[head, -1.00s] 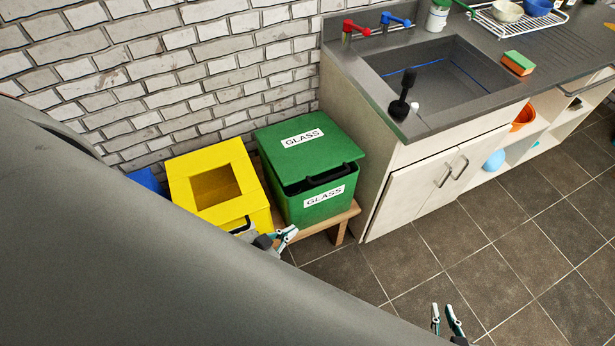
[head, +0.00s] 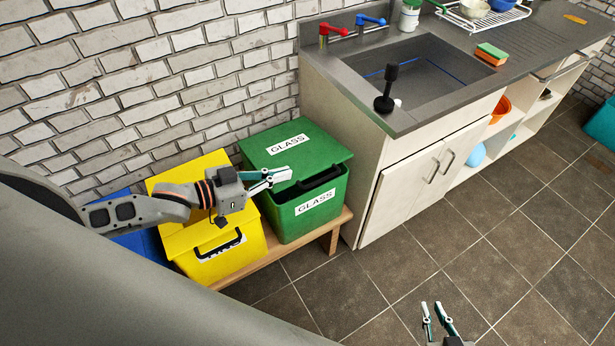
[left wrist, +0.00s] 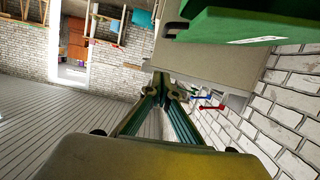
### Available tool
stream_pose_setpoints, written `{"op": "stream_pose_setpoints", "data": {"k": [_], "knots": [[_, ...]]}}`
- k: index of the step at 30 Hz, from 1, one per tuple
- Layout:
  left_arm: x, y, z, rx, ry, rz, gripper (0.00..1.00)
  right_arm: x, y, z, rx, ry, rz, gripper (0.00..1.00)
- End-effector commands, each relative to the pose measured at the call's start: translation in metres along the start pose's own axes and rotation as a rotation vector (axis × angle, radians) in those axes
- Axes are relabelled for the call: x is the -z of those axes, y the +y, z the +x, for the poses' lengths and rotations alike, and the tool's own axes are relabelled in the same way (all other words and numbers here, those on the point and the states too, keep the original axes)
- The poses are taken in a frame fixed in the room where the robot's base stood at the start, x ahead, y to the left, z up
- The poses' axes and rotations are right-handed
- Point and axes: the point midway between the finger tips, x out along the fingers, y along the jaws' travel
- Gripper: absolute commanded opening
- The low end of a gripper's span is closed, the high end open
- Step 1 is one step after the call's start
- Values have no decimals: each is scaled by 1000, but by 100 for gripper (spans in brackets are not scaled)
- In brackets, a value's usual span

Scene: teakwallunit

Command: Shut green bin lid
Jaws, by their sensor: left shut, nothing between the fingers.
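The green bin (head: 290,212) carries GLASS labels on its lid and front. Its green lid (head: 325,153) is tilted slightly up, with a dark gap along the front edge. The lid also shows at the top right of the left wrist view (left wrist: 225,27). My left gripper (head: 280,176) is shut and empty, by the left front of the green bin, around lid height. Its fingertips meet in the left wrist view (left wrist: 161,82), apart from the lid. I cannot tell its exact distance from the lid. My right gripper (head: 432,312) is open and empty, low over the floor.
A yellow bin (head: 240,262) stands left of the green bin, partly behind my left arm. A blue bin (head: 140,242) is further left. They stand on a low wooden bench (head: 334,230). The sink cabinet (head: 395,190) is close on the right. Tiled floor in front is clear.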

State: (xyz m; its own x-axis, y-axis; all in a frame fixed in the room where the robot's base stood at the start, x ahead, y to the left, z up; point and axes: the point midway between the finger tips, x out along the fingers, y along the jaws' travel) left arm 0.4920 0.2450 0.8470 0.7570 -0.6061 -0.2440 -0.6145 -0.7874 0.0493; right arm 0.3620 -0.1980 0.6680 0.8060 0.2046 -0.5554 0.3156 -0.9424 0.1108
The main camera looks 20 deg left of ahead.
Motion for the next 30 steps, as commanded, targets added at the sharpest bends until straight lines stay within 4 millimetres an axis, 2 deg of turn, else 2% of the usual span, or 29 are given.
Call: {"op": "stream_pose_setpoints", "data": {"k": [8, 21, 24, 30], "knots": [[2, -1, 27, 0, 4, 2, 0, 0, 2, 0, -5, 2, 0, 15], [1, 0, 103, 0, 2, 2, 0, -10, 2, 3, -5, -11, 0, 15], [-20, 0, 104, 2, -4, -1, 0, -14, 2, 5, -4, -13, 1, 15], [-36, 0, 108, 1, -1, 0, 0, -17, 1, 6, -4, -14, 1, 15]]}}
